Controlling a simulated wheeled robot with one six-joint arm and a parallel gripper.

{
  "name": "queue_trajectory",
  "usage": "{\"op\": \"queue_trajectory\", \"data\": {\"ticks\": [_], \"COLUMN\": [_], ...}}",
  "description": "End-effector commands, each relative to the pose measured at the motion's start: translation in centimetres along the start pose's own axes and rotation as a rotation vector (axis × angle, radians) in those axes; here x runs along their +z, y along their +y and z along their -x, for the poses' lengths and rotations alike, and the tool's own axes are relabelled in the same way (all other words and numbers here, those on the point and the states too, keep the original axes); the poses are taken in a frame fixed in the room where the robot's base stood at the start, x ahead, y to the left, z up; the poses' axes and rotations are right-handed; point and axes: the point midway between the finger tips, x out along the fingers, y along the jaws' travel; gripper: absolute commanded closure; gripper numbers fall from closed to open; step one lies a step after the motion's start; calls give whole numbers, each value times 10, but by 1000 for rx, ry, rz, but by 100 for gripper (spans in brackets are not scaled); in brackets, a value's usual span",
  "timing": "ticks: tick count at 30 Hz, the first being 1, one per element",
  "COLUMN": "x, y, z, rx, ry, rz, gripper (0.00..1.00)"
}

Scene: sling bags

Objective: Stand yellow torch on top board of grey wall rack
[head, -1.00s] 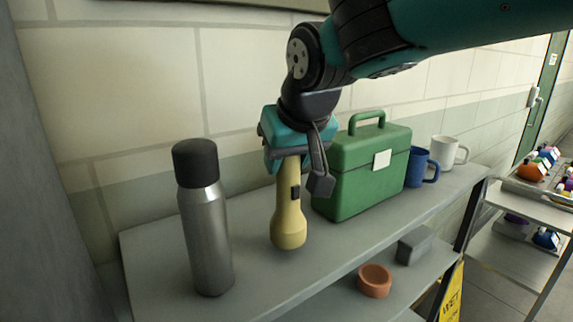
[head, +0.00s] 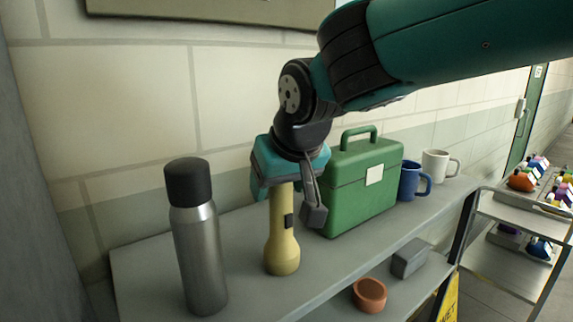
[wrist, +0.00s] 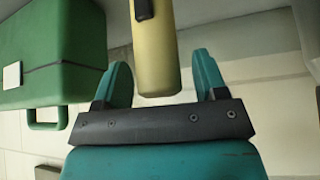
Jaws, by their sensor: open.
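The yellow torch (head: 281,245) stands upright, wide end down, on the top board (head: 340,262) of the grey rack. It is between a silver flask and a green box. My gripper (head: 285,203) is above it with jaws around its upper end. In the wrist view the jaws (wrist: 163,76) are open, with a gap on either side of the torch (wrist: 154,50). The contact under its base is partly shaded.
The silver flask (head: 199,250) stands close left. The green box (head: 355,190) is close right, with blue (head: 410,182) and white (head: 436,164) mugs beyond. An orange bowl (head: 369,294) and grey block (head: 411,258) are on the lower board. The wall is behind.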

Motion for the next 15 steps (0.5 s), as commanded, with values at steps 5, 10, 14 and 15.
{"op": "queue_trajectory", "data": {"ticks": [5, 10, 14, 15], "x": [0, 0, 0, 0], "y": [-1, -1, -1, 0], "z": [33, 71, 95, 100], "rx": [-3, -3, -2, -2], "ry": [8, 7, 5, 5], "rz": [0, 1, 1, 0], "gripper": [35, 35, 35, 35]}}
